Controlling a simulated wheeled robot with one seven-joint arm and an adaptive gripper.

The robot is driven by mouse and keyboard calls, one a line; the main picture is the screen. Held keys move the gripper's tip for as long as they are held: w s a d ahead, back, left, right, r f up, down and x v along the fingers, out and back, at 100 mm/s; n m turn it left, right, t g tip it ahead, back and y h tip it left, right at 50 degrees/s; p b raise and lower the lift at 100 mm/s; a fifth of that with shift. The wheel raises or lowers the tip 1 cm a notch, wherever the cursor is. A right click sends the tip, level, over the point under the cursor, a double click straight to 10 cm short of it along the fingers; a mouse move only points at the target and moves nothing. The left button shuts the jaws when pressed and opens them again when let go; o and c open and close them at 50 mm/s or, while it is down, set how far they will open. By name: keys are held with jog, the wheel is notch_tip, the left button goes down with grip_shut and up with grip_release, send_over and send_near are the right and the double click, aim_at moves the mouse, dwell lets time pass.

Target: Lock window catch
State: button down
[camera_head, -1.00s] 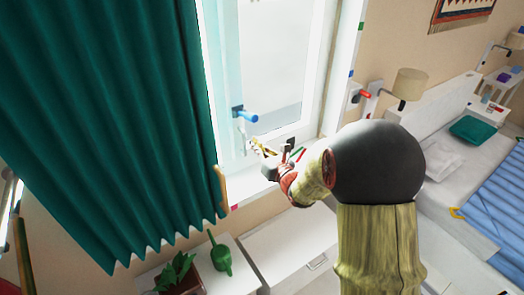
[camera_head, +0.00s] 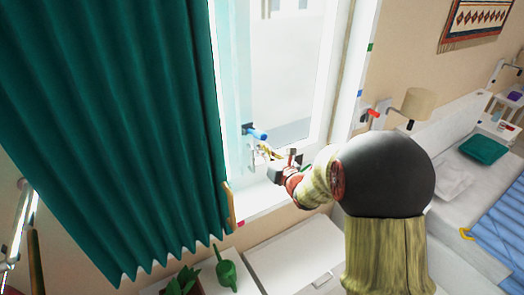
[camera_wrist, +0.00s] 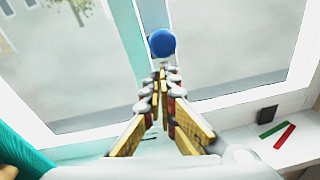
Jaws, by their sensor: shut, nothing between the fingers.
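The window catch has a blue handle (camera_head: 257,134) that sticks out from the white window frame beside the pane. In the wrist view its round blue end (camera_wrist: 162,42) faces me, just beyond my fingertips. My gripper (camera_head: 262,151) is just below the handle in the head view. The wrist view shows my gripper (camera_wrist: 163,76) with its yellow and grey fingers drawn together at the tips and nothing between them. I cannot tell whether the fingertips touch the handle. The catch's base is partly hidden behind the handle and fingers.
A green curtain (camera_head: 110,120) hangs left of the window. Red and green sticks and a dark block (camera_wrist: 267,114) lie on the sill at the right. A wall lamp (camera_head: 416,105) and a bed stand to the right. A green watering can (camera_head: 226,270) is below.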

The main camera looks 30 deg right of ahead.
aim_at(259, 136)
jog(key=shift+r+g+p, duration=0.3)
jog(key=shift+r, duration=0.1)
jog(key=shift+r+g+p, duration=0.3)
jog(key=shift+p, duration=0.1)
jog(key=r+g+p, duration=0.1)
jog(key=p, duration=0.1)
jog(key=r+g+p, duration=0.1)
jog(key=p, duration=0.1)
jog(key=r+g+p, duration=0.1)
jog(key=r+p, duration=0.1)
jog(key=p, duration=0.1)
jog(key=shift+w, duration=0.3)
jog(key=g+p, duration=0.1)
jog(key=r+p, duration=0.1)
jog(key=p, duration=0.1)
jog(key=shift+w+r+g, duration=0.15)
jog(key=shift+w+g, duration=0.15)
jog(key=shift+g, duration=0.1)
jog(key=shift+w+r+p, duration=0.5)
jog(key=shift+r+p, duration=0.25)
jog(key=shift+p, duration=0.4)
jog(key=shift+w+a+r+p, duration=0.1)
jog(key=shift+w+r+p, duration=0.35)
jog(key=shift+w+r, duration=1.05)
jog(key=shift+w, duration=0.05)
